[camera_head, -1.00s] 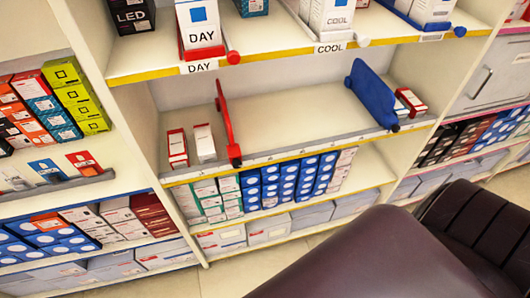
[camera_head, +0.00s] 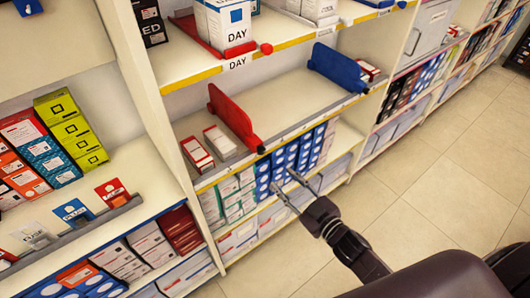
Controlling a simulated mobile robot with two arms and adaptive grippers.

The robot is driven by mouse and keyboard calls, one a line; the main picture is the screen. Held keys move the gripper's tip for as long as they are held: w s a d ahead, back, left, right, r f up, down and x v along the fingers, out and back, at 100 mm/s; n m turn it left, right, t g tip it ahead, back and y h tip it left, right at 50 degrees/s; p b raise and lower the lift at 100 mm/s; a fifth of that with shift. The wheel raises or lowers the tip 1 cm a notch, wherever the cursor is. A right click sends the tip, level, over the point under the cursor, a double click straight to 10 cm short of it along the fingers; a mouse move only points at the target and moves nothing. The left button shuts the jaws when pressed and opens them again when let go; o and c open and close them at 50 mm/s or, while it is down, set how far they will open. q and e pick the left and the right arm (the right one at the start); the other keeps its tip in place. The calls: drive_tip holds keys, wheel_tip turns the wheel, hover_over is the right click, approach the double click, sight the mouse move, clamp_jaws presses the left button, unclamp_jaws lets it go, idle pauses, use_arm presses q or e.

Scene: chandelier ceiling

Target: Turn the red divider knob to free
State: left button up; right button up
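The red divider (camera_head: 236,118) stands on the middle shelf, just right of two small red-and-white boxes (camera_head: 208,147). Its small dark red knob (camera_head: 261,149) is at the shelf's front rail. The knob is small in the picture, so I cannot tell its setting. My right gripper (camera_head: 282,180) is in front of the shelving, below and right of the knob in the picture. Its two thin fingers are spread, with nothing seen between them, and apart from the knob. My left gripper is not in view.
A blue divider (camera_head: 336,68) stands farther right on the same shelf; the shelf between the dividers is bare. Above, a DAY box (camera_head: 224,22) sits at a red holder with a red knob (camera_head: 266,48). Floor (camera_head: 440,170) is clear at right.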

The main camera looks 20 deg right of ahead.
drive_tip(key=n+t+y, duration=0.1)
approach(263, 152)
drive_tip(key=w, duration=0.1)
drive_tip(key=x, duration=0.3)
drive_tip(key=shift+w+a+r+p, duration=0.1)
drive_tip(key=shift+w+a+p, duration=0.05)
drive_tip(key=shift+w+p, duration=0.15)
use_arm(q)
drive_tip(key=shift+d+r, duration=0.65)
use_arm(e)
drive_tip(key=shift+x, duration=2.05)
drive_tip(key=shift+a, duration=0.15)
drive_tip(key=shift+c, duration=0.6)
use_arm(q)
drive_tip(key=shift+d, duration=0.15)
use_arm(e)
clamp_jaws()
